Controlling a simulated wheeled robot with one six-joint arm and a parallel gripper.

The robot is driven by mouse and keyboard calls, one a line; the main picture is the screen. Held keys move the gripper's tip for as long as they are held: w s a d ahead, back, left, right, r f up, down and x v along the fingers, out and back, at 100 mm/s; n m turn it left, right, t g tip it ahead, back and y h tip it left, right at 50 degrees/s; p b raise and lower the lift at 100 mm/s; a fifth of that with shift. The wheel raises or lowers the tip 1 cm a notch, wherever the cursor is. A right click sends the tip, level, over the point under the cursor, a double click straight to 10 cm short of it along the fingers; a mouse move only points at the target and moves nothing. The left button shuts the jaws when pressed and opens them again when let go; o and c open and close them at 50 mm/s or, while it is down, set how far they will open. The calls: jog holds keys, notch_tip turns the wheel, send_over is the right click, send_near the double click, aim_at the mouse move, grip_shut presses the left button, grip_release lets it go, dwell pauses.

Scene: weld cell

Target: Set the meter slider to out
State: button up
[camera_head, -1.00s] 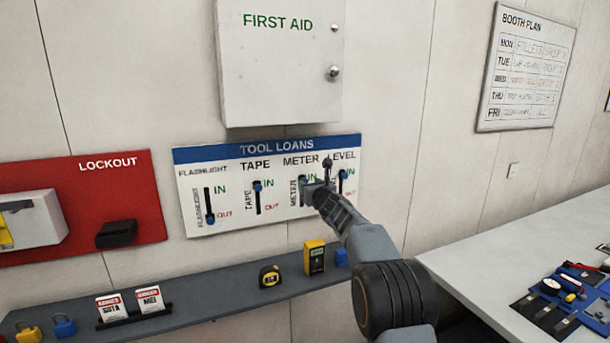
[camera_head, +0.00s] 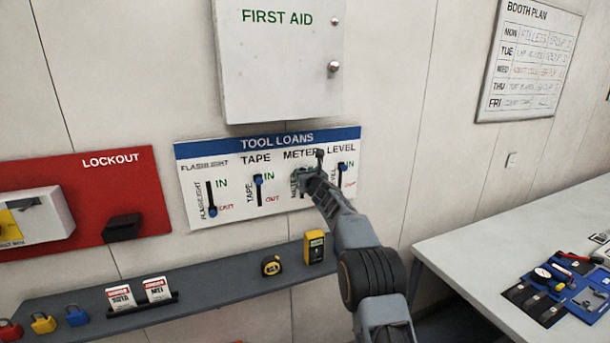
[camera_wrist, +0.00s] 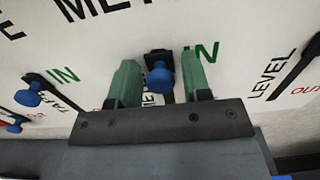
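The tool loans board (camera_head: 230,205) hangs on the wall with several labelled sliders. In the wrist view, the blue meter slider knob (camera_wrist: 160,79) sits at the top of its black slot, beside the green IN. My gripper (camera_wrist: 162,76) is open, with one green finger on each side of the knob and visible gaps between. In the head view, my gripper (camera_head: 309,180) is in front of the meter column and hides its knob and most of its slot. The meter OUT mark is hidden in both views.
The tape slider (camera_head: 258,178) is at IN, left of my gripper; the flashlight slider (camera_head: 213,212) is at OUT. The level slider (camera_head: 343,167) is close on the right. A shelf (camera_head: 215,270) below holds a tape measure (camera_head: 271,265) and a yellow meter (camera_head: 314,247).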

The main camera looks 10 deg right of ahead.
aim_at(305, 198)
grip_shut()
notch_tip(305, 198, down, 10)
jog(key=b, duration=1)
jog(key=shift+r, duration=0.2)
grip_release()
jog(key=shift+o, duration=1)
jog(key=shift+r, duration=0.1)
jog(key=shift+s, duration=0.1)
